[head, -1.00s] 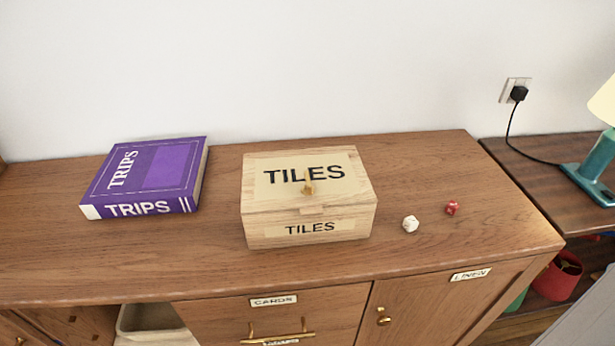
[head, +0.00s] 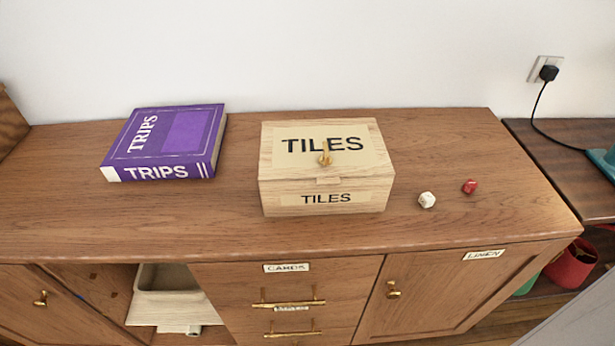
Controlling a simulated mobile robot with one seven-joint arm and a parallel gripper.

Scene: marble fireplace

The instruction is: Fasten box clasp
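A pale wooden box (head: 272,186) labelled TILES on its lid and front sits on top of the wooden sideboard, near the middle of the head view. Its lid (head: 350,161) is down. A small brass piece (head: 325,159) stands up on the lid near its middle. A small wooden tab (head: 329,181) shows at the front edge, where the lid meets the body. I cannot tell from here whether anything fastens the lid. My gripper is not in view.
A purple TRIPS book (head: 185,134) lies left of the box. The sideboard top (head: 240,234) is bare in front of the box. Drawers and doors with brass handles (head: 288,304) are below.

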